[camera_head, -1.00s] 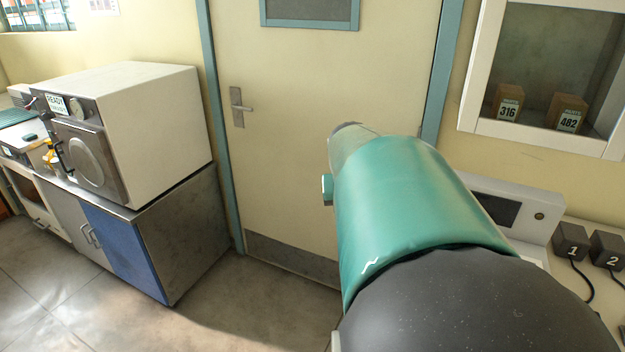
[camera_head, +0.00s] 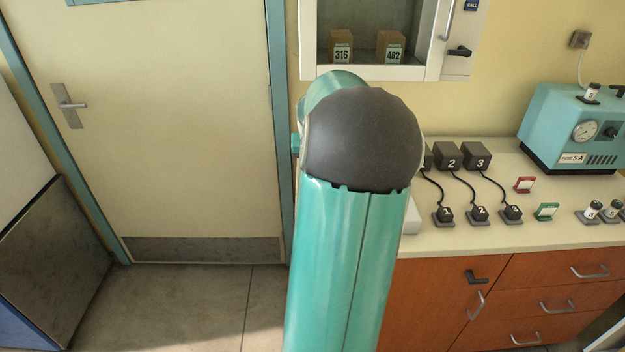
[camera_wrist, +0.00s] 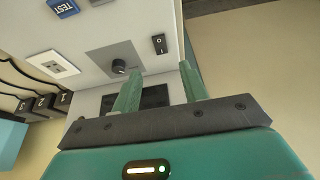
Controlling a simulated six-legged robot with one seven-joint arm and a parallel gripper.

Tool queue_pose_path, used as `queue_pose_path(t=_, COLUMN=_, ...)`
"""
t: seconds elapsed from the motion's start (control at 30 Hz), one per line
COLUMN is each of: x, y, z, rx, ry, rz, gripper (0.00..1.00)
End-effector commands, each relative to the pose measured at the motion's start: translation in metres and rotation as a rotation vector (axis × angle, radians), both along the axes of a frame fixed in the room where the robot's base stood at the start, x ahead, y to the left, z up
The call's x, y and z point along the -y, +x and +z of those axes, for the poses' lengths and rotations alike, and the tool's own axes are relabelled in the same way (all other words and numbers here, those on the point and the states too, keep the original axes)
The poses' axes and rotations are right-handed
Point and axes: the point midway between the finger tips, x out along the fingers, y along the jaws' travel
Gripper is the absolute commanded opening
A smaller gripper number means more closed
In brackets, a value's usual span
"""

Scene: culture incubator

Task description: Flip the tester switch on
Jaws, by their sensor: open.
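The tester (camera_wrist: 88,40) is a pale panel in the wrist view. A small black rocker switch (camera_wrist: 159,44) with white marks sits on it, close to the panel's edge. Beside the switch is a black knob (camera_wrist: 119,66) on a grey plate. A dark screen shows partly behind my fingers. My gripper (camera_wrist: 160,86) is open and empty, its two green fingers apart and pointing toward the panel, with the switch just beyond their tips. In the head view my arm hides the gripper and nearly all of the tester.
Numbered black adapters (camera_head: 477,156) with cables stand on the counter (camera_head: 470,238) right of my arm. Red (camera_head: 524,185) and green (camera_head: 546,211) framed pieces and a teal device (camera_head: 570,125) are further right. A glass-fronted wall cabinet (camera_head: 372,73) hangs above. Floor is clear at left.

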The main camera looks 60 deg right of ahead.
Motion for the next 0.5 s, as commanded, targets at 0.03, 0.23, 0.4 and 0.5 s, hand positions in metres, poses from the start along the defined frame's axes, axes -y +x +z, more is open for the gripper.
queue_pose_path(t=0.03, x=0.003, y=0.002, z=-0.011, rx=-0.001, ry=0.005, rz=0.001, gripper=0.44)
queue_pose_path(t=0.23, x=0.016, y=0.009, z=-0.047, rx=0.0, ry=0.003, rz=0.003, gripper=0.44)
queue_pose_path(t=0.4, x=0.026, y=0.014, z=-0.073, rx=0.001, ry=0.002, rz=0.002, gripper=0.44)
queue_pose_path(t=0.5, x=0.03, y=0.016, z=-0.081, rx=0.0, ry=0.0, rz=0.001, gripper=0.44)
